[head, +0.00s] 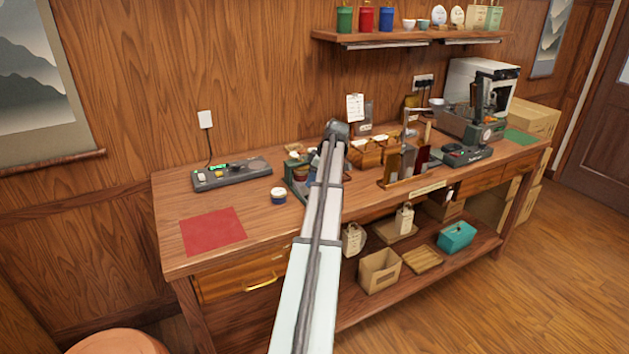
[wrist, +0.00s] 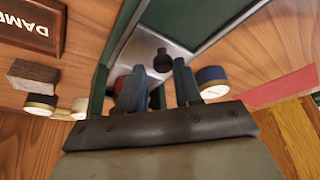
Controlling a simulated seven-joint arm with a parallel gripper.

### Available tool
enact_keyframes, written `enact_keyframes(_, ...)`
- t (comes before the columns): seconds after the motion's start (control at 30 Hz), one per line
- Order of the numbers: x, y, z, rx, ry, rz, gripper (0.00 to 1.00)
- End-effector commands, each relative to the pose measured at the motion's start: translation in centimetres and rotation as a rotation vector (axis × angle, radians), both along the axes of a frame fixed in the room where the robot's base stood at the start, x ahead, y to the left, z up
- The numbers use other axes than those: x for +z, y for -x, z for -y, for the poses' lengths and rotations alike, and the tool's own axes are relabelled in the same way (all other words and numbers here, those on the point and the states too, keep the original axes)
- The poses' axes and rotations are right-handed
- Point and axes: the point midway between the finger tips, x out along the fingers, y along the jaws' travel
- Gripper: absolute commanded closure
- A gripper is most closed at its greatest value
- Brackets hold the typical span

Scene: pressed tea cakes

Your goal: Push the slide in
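In the wrist view a grey metal slide plate (wrist: 140,50) lies in a dark green frame (wrist: 208,22). A short black knob (wrist: 163,61) stands at the plate's edge. My gripper (wrist: 160,70) is open, its two fingers apart with the knob showing just past the gap between their tips. I cannot tell whether a finger touches the knob. In the head view the green-grey device (head: 297,172) is partly hidden behind my arm, and my gripper is hidden there. How far the slide is out cannot be told.
A blue-lidded jar (wrist: 212,80) stands close beside my right finger; a red lid shows behind the left finger. A wooden sign (wrist: 30,25) and more jars lie to the left. A red mat (head: 213,231) and a dark console (head: 232,174) lie left on the bench.

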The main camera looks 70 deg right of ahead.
Motion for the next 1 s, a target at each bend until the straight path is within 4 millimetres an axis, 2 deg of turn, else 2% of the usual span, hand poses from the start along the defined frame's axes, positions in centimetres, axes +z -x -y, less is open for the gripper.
enact_keyframes(0.03, 0.0, 0.0, 0.0, 0.0, 0.0, 0.0, 0.61)
enact_keyframes(0.17, 0.0, 0.1, -0.1, 0.0, -0.002, -0.001, 0.51)
enact_keyframes(0.4, 0.0, 0.2, -0.1, 0.0, -0.003, -0.003, 0.51)
enact_keyframes(0.57, 1.0, 0.6, -0.1, 0.0, -0.002, -0.003, 0.51)
enact_keyframes(1.0, 8.5, 3.7, 0.0, -0.001, 0.0, -0.002, 0.51)
